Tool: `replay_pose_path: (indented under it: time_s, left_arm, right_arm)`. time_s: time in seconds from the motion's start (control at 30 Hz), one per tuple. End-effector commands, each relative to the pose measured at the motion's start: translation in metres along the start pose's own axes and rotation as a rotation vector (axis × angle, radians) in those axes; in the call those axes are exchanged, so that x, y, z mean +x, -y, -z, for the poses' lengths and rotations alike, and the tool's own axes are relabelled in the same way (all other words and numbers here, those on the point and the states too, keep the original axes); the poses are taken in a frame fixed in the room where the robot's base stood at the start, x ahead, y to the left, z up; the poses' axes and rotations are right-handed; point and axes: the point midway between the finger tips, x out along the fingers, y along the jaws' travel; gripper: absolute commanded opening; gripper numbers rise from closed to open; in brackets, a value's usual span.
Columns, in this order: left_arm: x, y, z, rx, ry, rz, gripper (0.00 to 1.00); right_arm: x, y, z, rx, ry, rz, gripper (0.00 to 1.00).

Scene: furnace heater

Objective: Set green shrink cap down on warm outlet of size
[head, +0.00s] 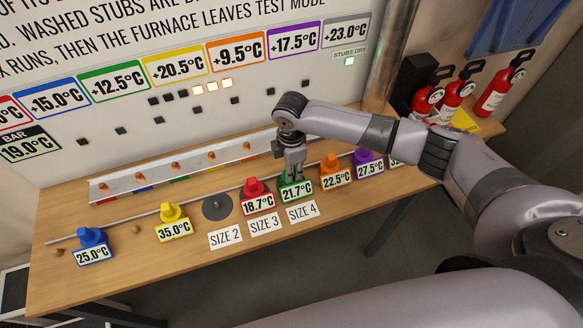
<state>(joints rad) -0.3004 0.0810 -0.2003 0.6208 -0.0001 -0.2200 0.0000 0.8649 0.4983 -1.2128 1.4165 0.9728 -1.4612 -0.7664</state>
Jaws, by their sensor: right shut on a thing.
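My right gripper (294,168) points down and is shut on the green cap (284,188), which has a 21.7°C label. The green cap is behind the SIZE 4 card (303,212), between a red cap (252,187) labelled 18.7°C and an orange cap (331,161) labelled 22.5°C. The fingers hide part of the green cap, and I cannot tell whether it touches what is below it. A bare dark round outlet (217,208) with a small centre stub is behind the SIZE 2 card (225,239). My left gripper is not in view.
Blue (92,237), yellow (171,212) and purple (365,157) caps stand along the wooden table (130,275). A metal rail (175,172) with several orange pegs runs behind. Fire extinguishers (493,95) stand at the right. The table's front left is clear.

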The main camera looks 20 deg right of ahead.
Motion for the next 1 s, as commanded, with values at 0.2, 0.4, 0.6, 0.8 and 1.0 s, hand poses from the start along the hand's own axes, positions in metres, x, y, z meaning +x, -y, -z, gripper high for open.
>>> replay_pose_path:
  time_s: [0.2, 0.4, 0.6, 0.8, 1.0]
  left_arm:
    - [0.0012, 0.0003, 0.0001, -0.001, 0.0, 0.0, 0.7]
    - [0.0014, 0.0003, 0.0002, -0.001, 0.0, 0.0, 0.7]
    - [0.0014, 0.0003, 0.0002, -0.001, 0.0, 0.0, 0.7]
    - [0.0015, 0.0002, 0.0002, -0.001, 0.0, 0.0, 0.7]
    - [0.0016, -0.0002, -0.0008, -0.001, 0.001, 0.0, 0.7]
  right_arm:
    - [0.0038, 0.0, 0.0004, 0.0, -0.001, 0.0, 0.0]
    - [0.0051, -0.0001, 0.0004, 0.0, -0.001, 0.0, 0.25]
    - [0.0053, 0.0, 0.0002, 0.0, 0.0, 0.0, 0.39]
    - [0.0055, 0.0001, 0.0, 0.0, 0.0, 0.0, 0.43]
    - [0.0033, 0.0, -0.0001, 0.0, 0.0, 0.0, 0.43]
